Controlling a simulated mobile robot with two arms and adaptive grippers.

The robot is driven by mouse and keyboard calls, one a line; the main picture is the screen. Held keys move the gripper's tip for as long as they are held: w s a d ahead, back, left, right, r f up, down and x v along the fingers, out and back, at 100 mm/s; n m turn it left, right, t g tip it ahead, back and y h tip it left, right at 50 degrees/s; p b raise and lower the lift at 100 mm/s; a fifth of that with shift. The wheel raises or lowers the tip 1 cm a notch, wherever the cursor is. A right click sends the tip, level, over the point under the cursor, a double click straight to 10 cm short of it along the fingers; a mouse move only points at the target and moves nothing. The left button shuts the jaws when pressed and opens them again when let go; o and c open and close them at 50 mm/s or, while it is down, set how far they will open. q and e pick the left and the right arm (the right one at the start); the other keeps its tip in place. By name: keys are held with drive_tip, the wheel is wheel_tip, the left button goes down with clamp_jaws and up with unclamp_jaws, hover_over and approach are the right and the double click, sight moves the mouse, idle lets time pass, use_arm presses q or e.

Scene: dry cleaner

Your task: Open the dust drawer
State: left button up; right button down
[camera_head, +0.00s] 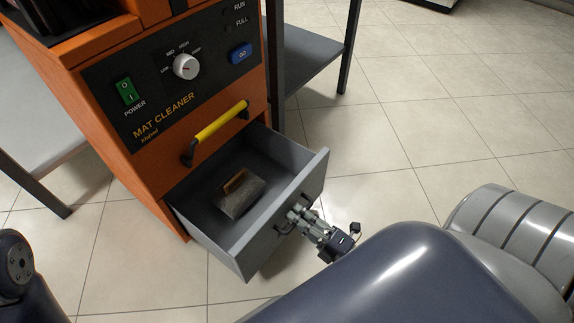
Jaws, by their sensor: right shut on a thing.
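The dust drawer (285,228) is a grey drawer low in the orange mat cleaner (126,170), and it stands pulled out of the cabinet. A small brush-like block (240,195) with a brown top lies inside it. A dark handle (284,229) is on the drawer's front. My right gripper (297,216) is at the front and is shut on this handle, its fingers partly hidden. My left gripper is not in view.
A yellow bar handle (220,122) sits on the cabinet above the drawer. The panel has a green power switch (127,91), a white dial (186,66) and a blue button (241,53). A grey table (305,62) stands behind right. The tiled floor (410,130) at right is clear.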

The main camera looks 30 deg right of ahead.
drive_tip(key=shift+s+d+f, duration=0.1)
drive_tip(key=shift+s+f, duration=0.05)
drive_tip(key=shift+s, duration=0.2)
drive_tip(key=c, duration=2)
unclamp_jaws()
drive_tip(key=v, duration=1.2)
